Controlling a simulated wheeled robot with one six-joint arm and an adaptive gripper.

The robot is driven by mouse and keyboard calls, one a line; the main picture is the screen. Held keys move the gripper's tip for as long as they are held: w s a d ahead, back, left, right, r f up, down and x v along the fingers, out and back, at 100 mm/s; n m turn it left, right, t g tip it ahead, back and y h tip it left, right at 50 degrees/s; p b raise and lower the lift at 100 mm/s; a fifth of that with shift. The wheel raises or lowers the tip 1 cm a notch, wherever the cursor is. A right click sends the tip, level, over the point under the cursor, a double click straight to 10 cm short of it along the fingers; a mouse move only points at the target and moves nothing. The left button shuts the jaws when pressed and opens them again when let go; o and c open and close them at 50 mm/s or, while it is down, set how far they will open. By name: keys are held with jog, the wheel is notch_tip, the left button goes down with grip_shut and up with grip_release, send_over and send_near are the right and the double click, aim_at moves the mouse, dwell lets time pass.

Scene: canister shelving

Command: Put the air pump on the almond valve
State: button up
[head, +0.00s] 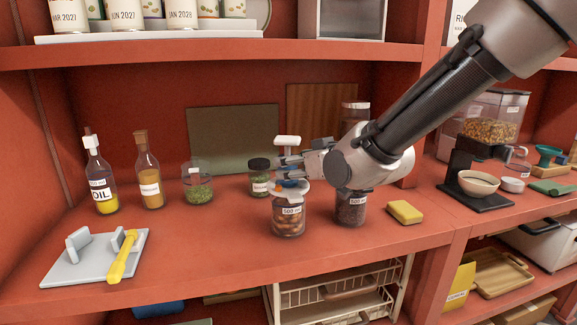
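The almond jar (288,218) stands on the shelf near its front edge, labelled 500 ml. The air pump has a white T-shaped handle (288,141) and is upright directly above the jar. Its lower white part is at the jar's lid, where the valve is hidden; I cannot tell whether it is seated or just above. My gripper (284,168) comes in from the right, with its grey fingers closed around the pump's middle, which they largely hide.
A jar with dark contents (350,210) stands just right, under my wrist. A dark-lidded jar (259,182) is close behind left. A yellow sponge (405,212) lies right. A grey tray (70,270) with a yellow tool (123,256) lies left. The front-middle shelf is clear.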

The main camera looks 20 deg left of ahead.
jog(key=v, duration=0.8)
jog(key=d+m+h, duration=0.6)
jog(key=d+h, duration=0.2)
jog(key=d, duration=2.3)
jog(key=s+d+f+m+g+h, duration=0.2)
jog(key=s+d+m+g+h, duration=0.1)
jog(key=s+d, duration=1.3)
jog(key=shift+d+f+m+g, duration=0.3)
jog(key=shift+d+m+g, duration=0.2)
jog(key=shift+m, duration=0.4)
